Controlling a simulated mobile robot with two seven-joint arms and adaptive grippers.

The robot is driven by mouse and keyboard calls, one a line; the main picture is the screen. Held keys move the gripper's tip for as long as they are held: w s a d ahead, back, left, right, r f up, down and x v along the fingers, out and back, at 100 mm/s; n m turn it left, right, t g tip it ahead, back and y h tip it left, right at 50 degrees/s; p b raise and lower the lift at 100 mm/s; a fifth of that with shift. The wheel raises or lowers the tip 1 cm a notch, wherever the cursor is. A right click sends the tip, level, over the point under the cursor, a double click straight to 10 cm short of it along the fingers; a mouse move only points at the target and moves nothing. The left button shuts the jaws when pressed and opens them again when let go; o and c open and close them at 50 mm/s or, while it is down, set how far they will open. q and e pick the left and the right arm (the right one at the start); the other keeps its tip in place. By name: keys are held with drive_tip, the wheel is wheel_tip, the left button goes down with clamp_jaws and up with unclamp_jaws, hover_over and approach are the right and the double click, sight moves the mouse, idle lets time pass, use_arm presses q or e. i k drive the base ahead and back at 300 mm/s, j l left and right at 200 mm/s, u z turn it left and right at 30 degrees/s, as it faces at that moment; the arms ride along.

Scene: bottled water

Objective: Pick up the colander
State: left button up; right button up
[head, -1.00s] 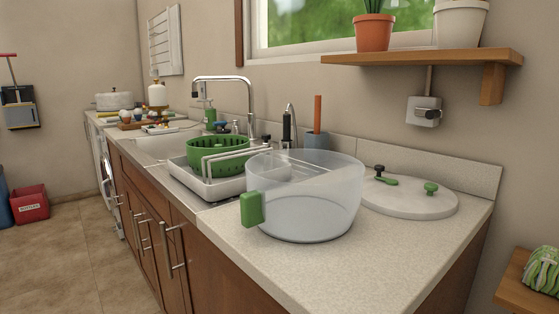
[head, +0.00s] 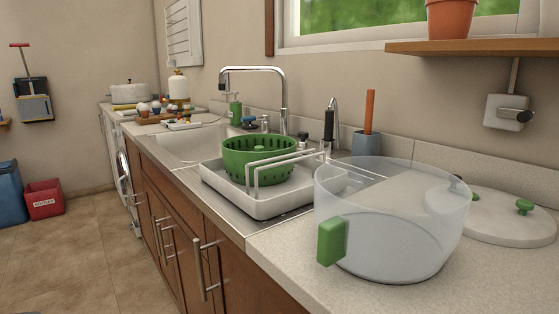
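The colander is a green bowl with slots in its side (head: 258,160). It sits upright in a white dish rack (head: 262,207) on the counter beside the sink, in the middle of the head view. The rack's white wire rails (head: 290,163) stand at its right side and cover part of it. Neither of my grippers shows in the head view.
A large clear container with a green handle (head: 392,225) stands in front of the rack at the right. A round white lid (head: 490,215) lies behind it. The faucet (head: 283,95) rises behind the sink (head: 185,145). Open floor (head: 85,250) lies left of the cabinets.

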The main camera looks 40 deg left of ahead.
sight(259, 159)
drive_tip(key=j+z, duration=0.35)
drive_tip(key=j, duration=1.7)
drive_tip(key=k+z, duration=0.05)
